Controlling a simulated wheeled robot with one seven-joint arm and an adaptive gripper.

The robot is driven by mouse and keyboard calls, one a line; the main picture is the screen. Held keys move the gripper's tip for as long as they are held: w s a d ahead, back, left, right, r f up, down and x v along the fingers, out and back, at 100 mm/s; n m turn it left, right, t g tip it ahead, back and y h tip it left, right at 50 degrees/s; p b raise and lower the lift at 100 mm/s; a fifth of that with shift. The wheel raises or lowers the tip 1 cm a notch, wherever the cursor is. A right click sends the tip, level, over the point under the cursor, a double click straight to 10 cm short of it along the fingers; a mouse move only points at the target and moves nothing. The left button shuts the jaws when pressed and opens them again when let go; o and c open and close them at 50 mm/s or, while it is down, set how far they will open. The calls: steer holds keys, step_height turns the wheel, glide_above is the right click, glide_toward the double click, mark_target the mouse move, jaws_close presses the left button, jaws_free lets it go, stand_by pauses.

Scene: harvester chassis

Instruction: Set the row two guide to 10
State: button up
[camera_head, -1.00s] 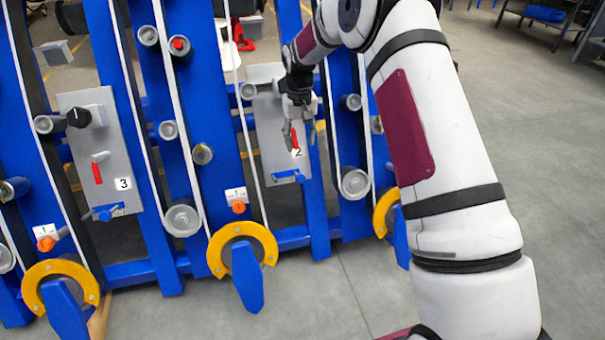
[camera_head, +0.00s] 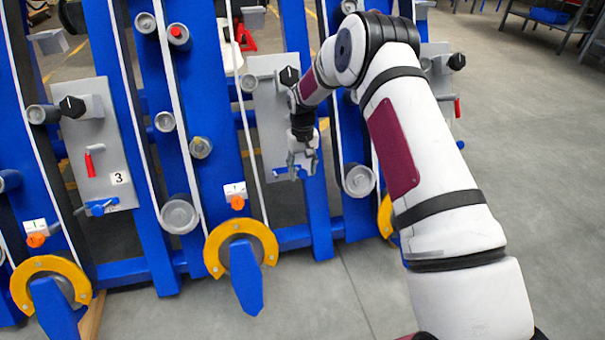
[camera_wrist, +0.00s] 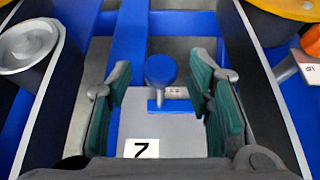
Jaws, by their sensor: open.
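The row two guide is a blue round knob (camera_wrist: 160,69) on a blue slide at the lower end of the grey row two plate (camera_wrist: 188,135). A small scale (camera_wrist: 176,92) sits beside the slide, too small to read. The plate's number label (camera_wrist: 141,148) appears upside down in the wrist view. My gripper (camera_wrist: 163,78) is open, with its green-padded fingers on either side of the knob and visible gaps to it. In the head view, my gripper (camera_head: 302,160) hangs over the lower part of the row two plate (camera_head: 266,120), and the guide (camera_head: 280,173) is partly hidden.
The row three plate (camera_head: 100,145) with its blue guide (camera_head: 99,207) stands to the left. Blue uprights (camera_head: 229,150) and white belts flank the row two plate closely. A yellow ring (camera_head: 213,250) is below left.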

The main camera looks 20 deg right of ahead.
steer(key=shift+f, duration=0.4)
steer(key=shift+c, duration=0.3)
jaws_close()
steer(key=shift+a+p, duration=0.35)
steer(key=shift+a, duration=0.2)
steer(key=shift+o, duration=0.3)
jaws_free()
